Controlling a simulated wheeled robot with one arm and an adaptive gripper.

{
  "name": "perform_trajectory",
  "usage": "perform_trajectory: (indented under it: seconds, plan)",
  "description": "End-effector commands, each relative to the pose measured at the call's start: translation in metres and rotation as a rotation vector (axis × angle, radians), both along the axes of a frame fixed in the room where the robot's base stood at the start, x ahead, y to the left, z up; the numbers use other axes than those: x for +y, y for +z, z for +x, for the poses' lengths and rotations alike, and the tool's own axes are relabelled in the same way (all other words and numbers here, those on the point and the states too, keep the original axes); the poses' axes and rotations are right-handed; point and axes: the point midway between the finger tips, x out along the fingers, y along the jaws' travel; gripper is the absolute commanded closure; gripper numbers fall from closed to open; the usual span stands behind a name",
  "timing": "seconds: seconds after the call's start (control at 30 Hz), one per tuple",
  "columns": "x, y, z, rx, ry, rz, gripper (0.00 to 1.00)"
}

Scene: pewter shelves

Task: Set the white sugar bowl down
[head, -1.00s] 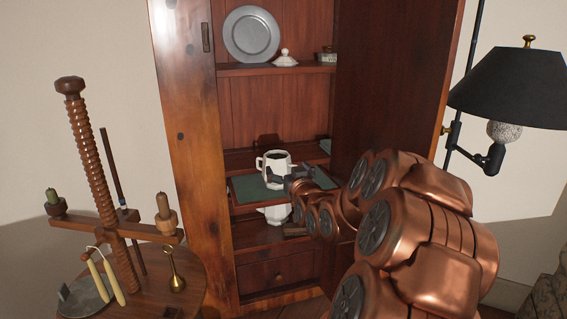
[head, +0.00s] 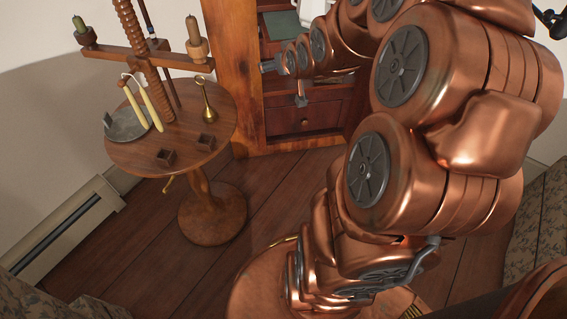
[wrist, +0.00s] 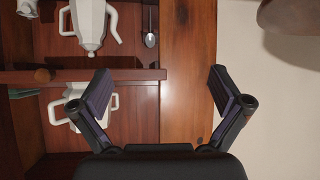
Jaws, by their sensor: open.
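The wrist view seems upside down against the room. A white two-handled vessel (wrist: 70,112), which looks like the sugar bowl, rests against a cabinet shelf board (wrist: 80,76) at left. A second white vessel (wrist: 90,25), with handles and a pointed end, is at the top left; I cannot be sure which is the sugar bowl. In the head view my gripper (head: 284,84) is at the cabinet front; my arm hides most of the shelves.
A round wooden table (head: 205,150) with a candle stand (head: 140,40) is left of the cabinet. A drawer (head: 300,120) is below the shelves. The wooden floor (head: 150,240) in front is clear. A spoon (wrist: 150,28) shows in the wrist view.

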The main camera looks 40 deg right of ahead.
Motion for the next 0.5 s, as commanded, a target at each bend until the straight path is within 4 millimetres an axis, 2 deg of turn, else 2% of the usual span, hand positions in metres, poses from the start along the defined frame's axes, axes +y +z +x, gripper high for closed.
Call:
perform_trajectory:
  seconds: [0.03, 0.17, 0.27, 0.4, 0.5]
  plan:
    - [0.021, -0.008, -0.006, 0.066, 0.027, 0.016, 0.00]
    - [0.068, -0.034, -0.036, 0.261, 0.075, 0.067, 0.00]
    - [0.103, -0.048, -0.066, 0.405, 0.108, 0.101, 0.00]
    - [0.147, -0.061, -0.117, 0.611, 0.151, 0.143, 0.00]
    - [0.176, -0.064, -0.158, 0.753, 0.181, 0.166, 0.00]
